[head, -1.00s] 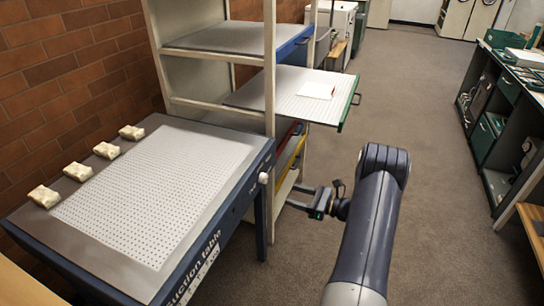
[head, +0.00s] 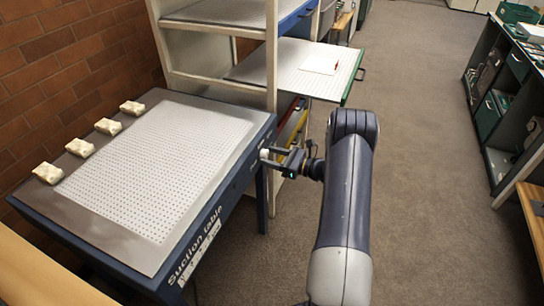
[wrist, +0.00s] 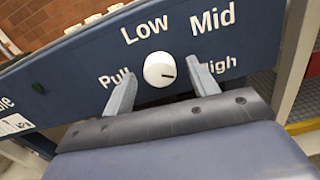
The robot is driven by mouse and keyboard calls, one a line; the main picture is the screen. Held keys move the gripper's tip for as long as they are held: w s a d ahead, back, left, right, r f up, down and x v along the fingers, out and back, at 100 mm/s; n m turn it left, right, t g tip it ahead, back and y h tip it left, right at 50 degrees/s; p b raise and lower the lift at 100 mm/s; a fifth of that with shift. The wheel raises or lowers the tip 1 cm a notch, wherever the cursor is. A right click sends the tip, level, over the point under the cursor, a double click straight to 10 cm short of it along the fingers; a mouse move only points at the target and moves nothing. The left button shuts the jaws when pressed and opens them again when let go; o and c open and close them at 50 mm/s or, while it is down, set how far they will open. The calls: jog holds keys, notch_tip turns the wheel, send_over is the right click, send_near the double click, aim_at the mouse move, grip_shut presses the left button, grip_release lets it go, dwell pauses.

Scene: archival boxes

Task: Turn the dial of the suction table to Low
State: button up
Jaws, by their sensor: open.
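The suction table (head: 75,245) is dark blue with a pale perforated top. In the wrist view, its front panel carries a round white dial (wrist: 158,68) with a short dark mark at its right side, pointing roughly toward "High". The labels "Low" (wrist: 143,30) and "Mid" (wrist: 213,20) are above the dial, "High" to its right, and a word like "Pull" to its left. My gripper (head: 274,158) is open at the panel. Its fingers stand on either side of the dial in the wrist view; I cannot tell whether they touch it.
Several cream blocks (head: 46,173) lie along the table's back edge. A shelf rack with a pulled-out perforated tray (head: 290,62) stands behind my gripper. A dark cabinet (head: 490,100) is at the right. The floor (head: 420,200) between is clear.

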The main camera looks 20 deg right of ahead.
jog(key=c, duration=1)
